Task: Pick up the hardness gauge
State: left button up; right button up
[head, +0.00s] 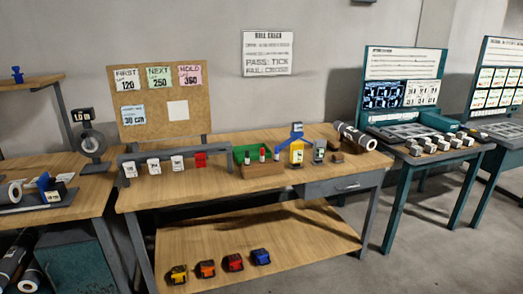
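Two instrument-like objects stand upright side by side on the middle workbench (225,187). One is a yellow device (297,155) with a blue handle-like top and a pale face. The other is a smaller grey device (319,151) just to its right. Either may be the hardness gauge; their labels are too small to read, so I cannot tell which. Neither of my grippers is in view.
A green bin (250,154) stands left of the devices, and a large grey roll (355,136) lies to their right. A rail (170,154) carries white and red tags. Several coloured blocks (233,262) sit on the lower shelf. Open floor (425,245) lies right.

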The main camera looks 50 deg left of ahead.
aim_at(319, 145)
jog(key=u, duration=1.3)
jog(key=z, duration=3.6)
jog(key=u, duration=3.6)
jog(key=i+l+u, duration=0.1)
jog(key=u, duration=0.3)
jog(key=i+l+u, duration=0.1)
jog(key=u, duration=0.35)
jog(key=i+l, duration=0.05)
